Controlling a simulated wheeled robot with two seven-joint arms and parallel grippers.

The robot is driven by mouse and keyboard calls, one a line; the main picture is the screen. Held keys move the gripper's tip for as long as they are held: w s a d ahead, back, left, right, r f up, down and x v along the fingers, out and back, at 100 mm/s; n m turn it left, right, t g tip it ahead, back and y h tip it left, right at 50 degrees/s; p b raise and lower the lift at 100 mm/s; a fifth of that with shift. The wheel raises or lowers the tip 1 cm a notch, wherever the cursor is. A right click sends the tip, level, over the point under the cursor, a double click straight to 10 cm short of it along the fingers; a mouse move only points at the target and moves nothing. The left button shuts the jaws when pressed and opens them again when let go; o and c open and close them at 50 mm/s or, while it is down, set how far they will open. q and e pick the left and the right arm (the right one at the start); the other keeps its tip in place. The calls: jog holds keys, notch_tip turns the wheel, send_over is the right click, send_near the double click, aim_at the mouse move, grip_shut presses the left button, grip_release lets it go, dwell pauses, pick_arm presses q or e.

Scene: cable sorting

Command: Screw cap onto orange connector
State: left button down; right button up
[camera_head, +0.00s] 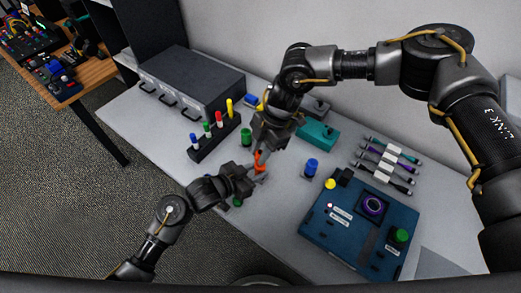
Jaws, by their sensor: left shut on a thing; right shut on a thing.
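The orange connector (260,157) is in the middle of the head view, over the white table, between my two grippers. My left gripper (253,171) comes in from the lower left and is shut at the lower side of the orange part. My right gripper (262,150) reaches down from above and is shut at its upper end. The fingers cover much of the orange part. I cannot make out the cap apart from the connector, nor which gripper holds which.
A black rack (214,137) with several coloured pegs stands left of the grippers, before a grey drawer box (190,83). A blue cylinder (311,167), a teal box (318,134), several cables (388,160) and a dark blue panel (345,232) are to the right. A green cylinder (246,137) stands close by.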

aim_at(260, 170)
jog(key=shift+f, duration=0.9)
jog(key=shift+f, duration=0.55)
jog(key=shift+s+m, duration=0.1)
jog(key=shift+m, duration=0.2)
jog(key=m+t, duration=0.1)
jog(key=m, duration=0.3)
jog(key=shift+s+f+t+y, duration=0.1)
jog(key=shift+t+y, duration=0.3)
jog(key=m+t, duration=0.1)
jog(key=m, duration=0.4)
jog(key=shift+t, duration=0.4)
jog(key=m+t, duration=0.1)
jog(key=m, duration=0.2)
jog(key=m+t+h, duration=0.1)
jog(key=m, duration=0.2)
jog(key=shift+a+h, duration=0.1)
jog(key=shift+h, duration=0.2)
jog(key=m+t+h, duration=0.1)
jog(key=m, duration=0.3)
jog(key=shift+m, duration=0.4)
